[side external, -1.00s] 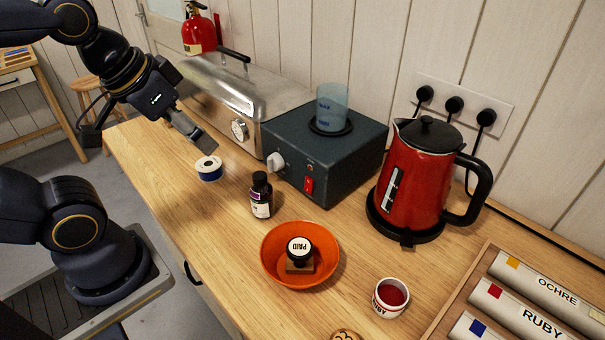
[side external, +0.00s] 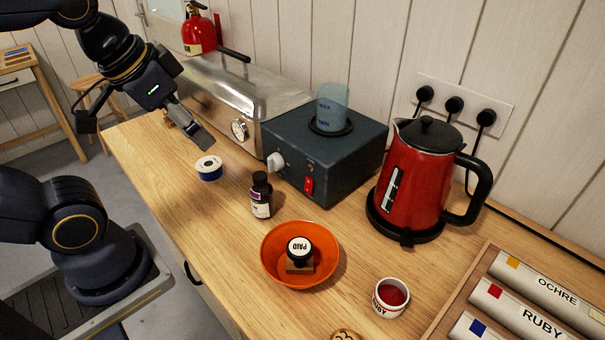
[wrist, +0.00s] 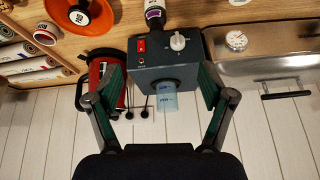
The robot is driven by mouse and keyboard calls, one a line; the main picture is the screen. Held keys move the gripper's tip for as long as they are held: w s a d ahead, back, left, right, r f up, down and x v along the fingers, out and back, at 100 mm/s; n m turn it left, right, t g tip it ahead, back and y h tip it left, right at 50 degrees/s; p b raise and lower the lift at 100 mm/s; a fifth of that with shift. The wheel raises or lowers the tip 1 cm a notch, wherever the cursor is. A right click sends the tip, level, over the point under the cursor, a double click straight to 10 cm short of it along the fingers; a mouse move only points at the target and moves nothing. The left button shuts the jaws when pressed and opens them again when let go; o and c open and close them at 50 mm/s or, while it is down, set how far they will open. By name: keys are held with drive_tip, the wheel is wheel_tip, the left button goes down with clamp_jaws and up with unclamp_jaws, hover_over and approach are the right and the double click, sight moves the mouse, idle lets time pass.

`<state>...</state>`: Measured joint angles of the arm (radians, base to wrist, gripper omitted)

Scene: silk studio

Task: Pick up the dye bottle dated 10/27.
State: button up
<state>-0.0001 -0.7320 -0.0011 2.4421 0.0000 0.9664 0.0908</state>
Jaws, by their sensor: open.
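A dark dye bottle (side external: 261,196) with a black cap and a purple and white label stands upright on the wooden counter. Its date is too small to read. Its lower part with the label shows at the top edge of the wrist view (wrist: 154,12). My gripper (side external: 203,140) is above the left part of the counter, up and left of the bottle and apart from it. In the wrist view my gripper (wrist: 160,85) has its two fingers spread wide, with nothing held between them.
A dark hotplate (side external: 325,150) with a beaker (side external: 332,106) stands behind the bottle, beside a steel bath (side external: 235,95). An orange bowl (side external: 272,264) holds a stamp (side external: 299,250). A red kettle (side external: 418,185) and ruby cup (side external: 390,297) are right.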

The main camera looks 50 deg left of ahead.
drive_tip(key=w+r+m+g, duration=0.1)
drive_tip(key=w+m+g, duration=0.15)
drive_tip(key=w, duration=0.35)
drive_tip(key=g, duration=0.3)
hover_over(261, 189)
wheel_tip(261, 189, down, 3)
drive_tip(key=shift+m, duration=0.25)
drive_tip(key=f, duration=0.8)
drive_tip(key=a+f, duration=0.1)
drive_tip(key=f, duration=0.3)
drive_tip(key=shift+w, duration=0.35)
wheel_tip(261, 189, down, 6)
drive_tip(key=shift+r, duration=0.1)
drive_tip(key=c, duration=1.3)
